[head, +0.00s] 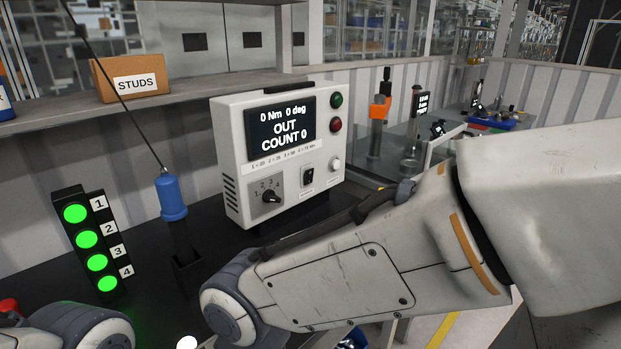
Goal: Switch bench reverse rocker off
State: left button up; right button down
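A light grey control box (230,160) stands on the dark bench. Its screen (281,127) reads "0 Nm 0 deg OUT COUNT 0". A small black rocker switch (308,175) sits low on its front face, between a rotary knob (270,196) marked with numbers and a round white button (336,164). The rocker is too small to tell which side is pressed. My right arm crosses the picture from the right, in front of and below the box. Part of my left arm shows at the bottom left. Neither gripper is in view.
A tower of several lit green lamps (87,239), numbered 1 to 4, stands at left. A blue tool (171,197) hangs from a cable beside the box. A STUDS carton (132,77) sits on the shelf above. An orange and black tool (379,110) stands behind at right.

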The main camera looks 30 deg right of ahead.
aim_at(308, 177)
jog(key=z, duration=0.05)
jog(key=k, duration=0.5)
jog(key=z, duration=1.2)
jog(key=i, duration=1.15)
jog(key=u, duration=2.05)
